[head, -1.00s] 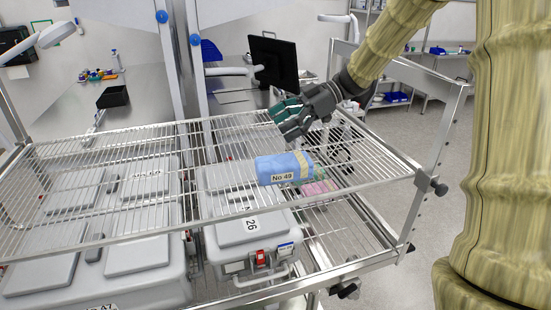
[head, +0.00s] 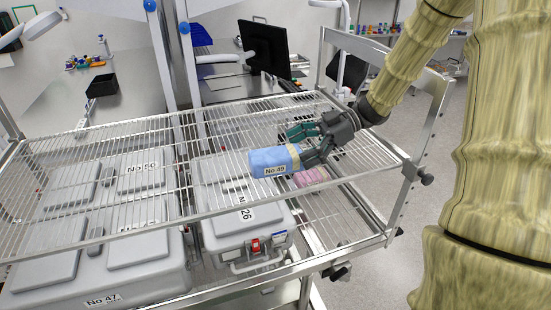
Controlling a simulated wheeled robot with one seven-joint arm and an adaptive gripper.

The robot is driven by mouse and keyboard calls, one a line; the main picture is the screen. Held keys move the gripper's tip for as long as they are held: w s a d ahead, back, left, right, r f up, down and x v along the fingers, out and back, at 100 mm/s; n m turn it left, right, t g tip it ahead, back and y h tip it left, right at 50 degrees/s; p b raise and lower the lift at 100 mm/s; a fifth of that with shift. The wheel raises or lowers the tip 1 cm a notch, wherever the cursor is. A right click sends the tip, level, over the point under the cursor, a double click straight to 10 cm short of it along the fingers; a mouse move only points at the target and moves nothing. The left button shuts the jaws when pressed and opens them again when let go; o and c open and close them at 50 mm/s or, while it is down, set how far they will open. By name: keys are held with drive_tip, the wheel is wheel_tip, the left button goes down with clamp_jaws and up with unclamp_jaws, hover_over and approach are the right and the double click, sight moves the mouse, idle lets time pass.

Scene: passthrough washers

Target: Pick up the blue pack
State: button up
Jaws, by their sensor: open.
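The blue pack (head: 268,161) is a blue wrapped roll with a tan band near its right end and a "No 49" label. It lies on the upper wire shelf (head: 110,222) of the cart. My gripper (head: 308,147) is open at the pack's right end, one finger behind it and the other at its near right side. I cannot tell whether the fingers touch the pack.
Grey lidded cases (head: 246,230) stand on the level below the wire shelf. A pink pack (head: 311,178) lies below, right of the blue pack. The cart's right end frame (head: 412,150) rises beside my arm. The shelf's left part is clear.

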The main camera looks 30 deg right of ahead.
sight(286, 151)
drive_tip(key=p+x, duration=0.1)
drive_tip(key=x, duration=0.1)
drive_tip(key=p+x, duration=0.1)
drive_tip(key=x, duration=0.1)
drive_tip(key=shift+w+a+r+p, duration=0.15)
drive_tip(key=shift+a+r+p, duration=0.05)
drive_tip(key=shift+r+p, duration=0.15)
drive_tip(key=shift+w+a+f, duration=0.15)
drive_tip(key=shift+a+f, duration=0.15)
drive_tip(key=shift+a, duration=0.05)
drive_tip(key=c, duration=1)
drive_tip(key=shift+o, duration=0.2)
